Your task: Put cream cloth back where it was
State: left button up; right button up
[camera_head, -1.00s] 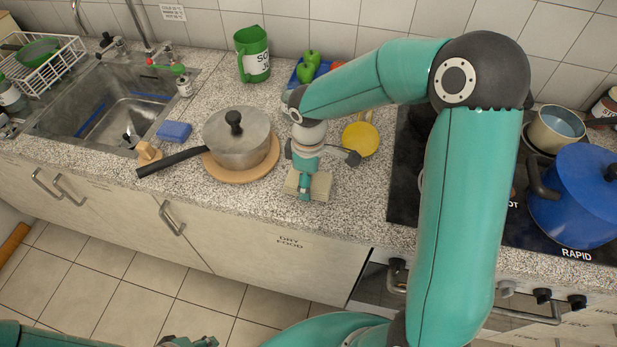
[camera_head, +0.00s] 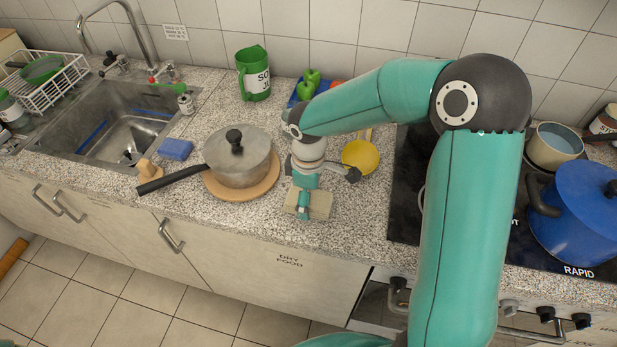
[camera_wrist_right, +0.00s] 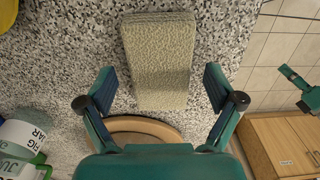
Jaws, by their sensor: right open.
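The cream cloth (camera_head: 320,205) is a folded, textured rectangle lying on the speckled counter near its front edge, right of the pot. In the right wrist view the cloth (camera_wrist_right: 160,50) lies flat ahead of my gripper. My right gripper (camera_head: 304,205) is above the cloth and partly hides it in the head view. In the wrist view its fingers (camera_wrist_right: 159,85) are spread wide, one on each side of the cloth's near end, holding nothing. A teal part of my left arm's end (camera_wrist_right: 300,85) shows at the wrist view's right edge, but its jaws are unclear.
A steel pot (camera_head: 238,160) stands on a round wooden board (camera_head: 255,192), left of the cloth. A yellow pan (camera_head: 361,157) lies behind right, and a blue sponge (camera_head: 175,149) lies near the sink (camera_head: 120,125). The stove with a blue pot (camera_head: 575,215) is right. The counter front is mostly clear.

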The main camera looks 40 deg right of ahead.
notch_tip(320, 180, up, 11)
jog(key=shift+r, duration=0.2)
jog(key=shift+s+f, duration=0.1)
dwell(0.5)
